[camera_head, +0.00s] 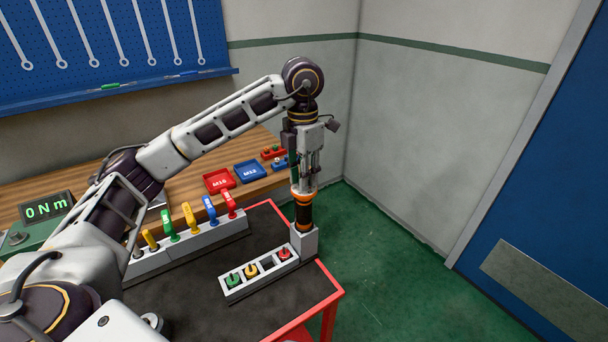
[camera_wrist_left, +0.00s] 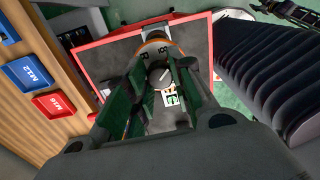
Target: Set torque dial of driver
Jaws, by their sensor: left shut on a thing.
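The driver (camera_head: 303,214), black with orange bands, stands upright in a grey holder (camera_head: 304,243) at the far right corner of the red-framed cart. My left gripper (camera_head: 304,181) points straight down over its top end. In the left wrist view, the gripper (camera_wrist_left: 156,84) has its green-padded fingers on either side of the driver's grey round top dial (camera_wrist_left: 158,72), inside an orange ring (camera_wrist_left: 160,44). It is shut on the dial. The dial's marks are too small to read. My right gripper is not in view.
A grey block (camera_head: 260,273) holds green, yellow and red pieces and an empty slot. A rack (camera_head: 192,250) with several coloured handles stands behind it. A display (camera_head: 46,207) reads 0 Nm. Red M16 (camera_head: 219,181) and blue M12 (camera_head: 250,172) trays lie on the wooden bench.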

